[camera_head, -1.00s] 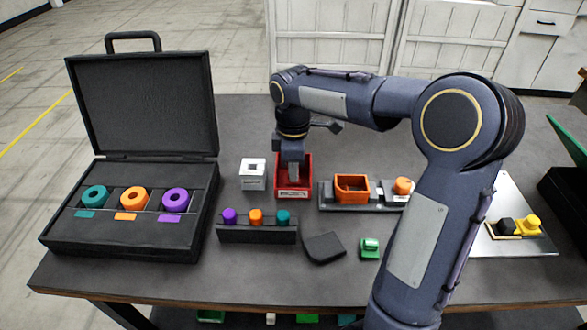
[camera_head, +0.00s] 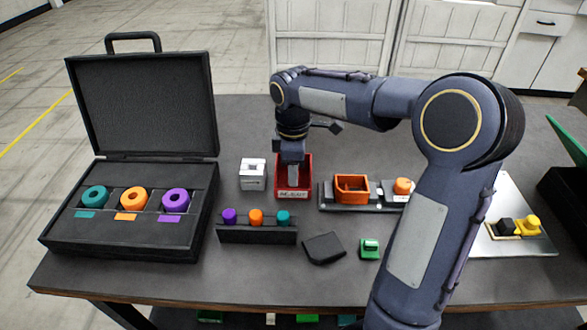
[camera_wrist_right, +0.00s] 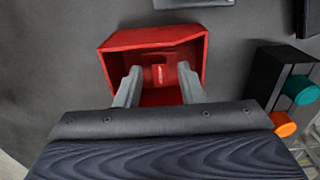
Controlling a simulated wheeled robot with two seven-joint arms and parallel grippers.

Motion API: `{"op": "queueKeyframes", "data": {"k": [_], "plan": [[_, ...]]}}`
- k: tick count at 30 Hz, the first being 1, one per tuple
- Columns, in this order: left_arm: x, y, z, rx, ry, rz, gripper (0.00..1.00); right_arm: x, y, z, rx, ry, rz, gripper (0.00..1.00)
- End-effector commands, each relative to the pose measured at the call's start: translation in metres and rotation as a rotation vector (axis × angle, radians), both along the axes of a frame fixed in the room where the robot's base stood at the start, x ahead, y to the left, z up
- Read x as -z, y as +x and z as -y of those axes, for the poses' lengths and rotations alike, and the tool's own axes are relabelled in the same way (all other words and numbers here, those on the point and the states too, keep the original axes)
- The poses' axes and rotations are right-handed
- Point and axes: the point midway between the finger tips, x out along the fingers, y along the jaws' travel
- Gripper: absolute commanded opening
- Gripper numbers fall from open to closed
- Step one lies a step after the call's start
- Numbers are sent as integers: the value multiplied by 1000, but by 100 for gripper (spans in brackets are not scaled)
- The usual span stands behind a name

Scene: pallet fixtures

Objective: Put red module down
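My right gripper (camera_wrist_right: 159,72) points down over a red open-topped bin with a white label on its front (camera_head: 293,195). Its two fingers are spread apart and reach toward the bin's opening; it also shows in the head view (camera_head: 292,186). In the right wrist view, the red module (camera_wrist_right: 159,75) lies in the bin (camera_wrist_right: 200,53), seen between the fingertips with gaps on both sides. The fingers do not touch it. In the head view the module is hidden by the bin and gripper. My left gripper is not in view.
A white block (camera_head: 252,181) stands just left of the bin. A fixture with an orange box (camera_head: 351,188) is to the right. A peg rack (camera_head: 257,235) is in front, and an open black case (camera_head: 125,230) with coloured rings is at the left.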

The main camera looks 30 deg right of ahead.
Motion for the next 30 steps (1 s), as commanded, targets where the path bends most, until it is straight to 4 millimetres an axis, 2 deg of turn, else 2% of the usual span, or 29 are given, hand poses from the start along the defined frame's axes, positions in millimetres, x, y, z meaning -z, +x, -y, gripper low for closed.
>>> {"op": "queueKeyframes", "data": {"k": [9,15,19,25,28,30], "plan": [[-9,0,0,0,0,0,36,-66,1,-1,-1,2,7,35],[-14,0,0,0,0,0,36,-101,1,-1,0,1,4,35],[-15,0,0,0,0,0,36,-114,1,-1,0,1,3,35],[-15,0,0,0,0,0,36,-119,-3,-1,12,4,7,35],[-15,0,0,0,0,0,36,-120,-21,-2,78,27,39,35],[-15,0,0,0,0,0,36,-119,-44,-5,166,60,76,35]]}}
